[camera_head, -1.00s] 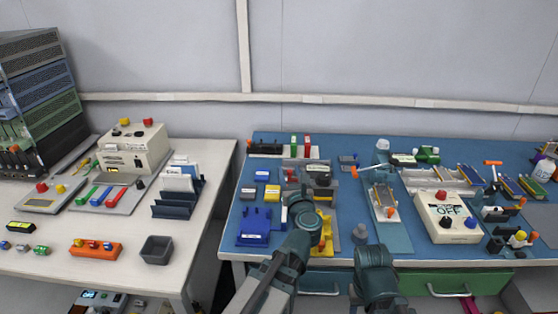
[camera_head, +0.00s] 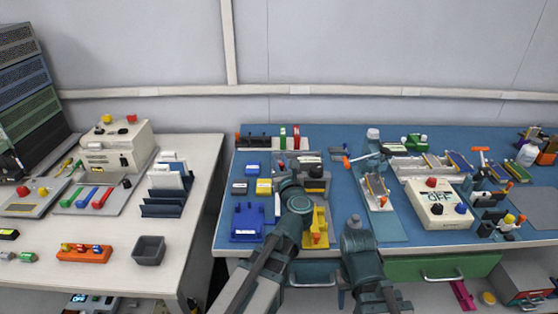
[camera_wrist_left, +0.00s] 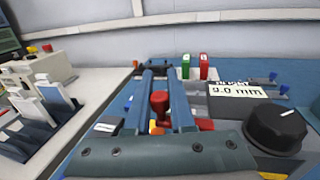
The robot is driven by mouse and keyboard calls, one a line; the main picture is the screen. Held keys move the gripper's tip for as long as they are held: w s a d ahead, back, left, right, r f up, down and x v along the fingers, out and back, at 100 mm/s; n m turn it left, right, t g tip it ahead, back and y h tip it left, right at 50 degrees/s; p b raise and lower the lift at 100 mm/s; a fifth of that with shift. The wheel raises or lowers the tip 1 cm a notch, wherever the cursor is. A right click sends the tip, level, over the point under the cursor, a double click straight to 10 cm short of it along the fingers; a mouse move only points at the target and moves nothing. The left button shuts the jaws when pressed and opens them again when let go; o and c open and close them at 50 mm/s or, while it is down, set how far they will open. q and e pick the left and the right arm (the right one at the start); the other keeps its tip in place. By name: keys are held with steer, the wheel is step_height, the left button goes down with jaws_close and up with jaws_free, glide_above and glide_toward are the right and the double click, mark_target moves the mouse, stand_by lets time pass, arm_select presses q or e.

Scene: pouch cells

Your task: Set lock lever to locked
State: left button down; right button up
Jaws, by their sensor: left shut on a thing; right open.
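A small red knob (camera_wrist_left: 158,104), likely the lock lever's handle, stands between the two fingers of my left gripper (camera_wrist_left: 157,70) in the left wrist view. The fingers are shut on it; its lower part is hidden. In the head view my left gripper (camera_head: 290,186) is over the height-setting device at the blue table's left part, and the arm hides the red knob there. The black dial (camera_wrist_left: 277,128) and a "9.0 mm" height display (camera_wrist_left: 237,90) are right of the fingers. My right gripper (camera_head: 354,224) is open and empty near the table's front edge.
A blue fixture (camera_head: 248,222) is left of my left gripper, and a yellow stand (camera_head: 318,228) is right of it. Upright green and red pieces (camera_head: 297,138) stand behind. The white table (camera_head: 120,270) is left, across a gap.

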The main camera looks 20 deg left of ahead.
arm_select(q)
steer(key=n+g+y, duration=0.1)
steer(key=y, duration=0.1)
steer(key=s+n+g+y, duration=0.1)
steer(key=n+g, duration=0.1)
steer(key=s+n+g+y, duration=0.1)
steer(key=g+y, duration=0.1)
steer(key=shift+d+n+y, duration=0.1)
steer(key=shift+n+y, duration=0.2)
steer(key=shift+n, duration=0.1)
steer(key=shift+s+d+n+g+y, duration=0.1)
steer(key=shift+s+n+g+y, duration=0.35)
steer(key=shift+n+g, duration=0.45)
steer(key=shift+s+d+n+g+y, duration=0.1)
steer(key=shift+s+n+g+y, duration=0.35)
steer(key=shift+g, duration=0.7)
steer(key=shift+s+d+n+g+y, duration=0.1)
steer(key=shift+s+n+g+y, duration=0.2)
steer(key=shift+n+g+y, duration=0.5)
steer(key=shift+g, duration=0.35)
steer(key=c, duration=0.8)
jaws_free()
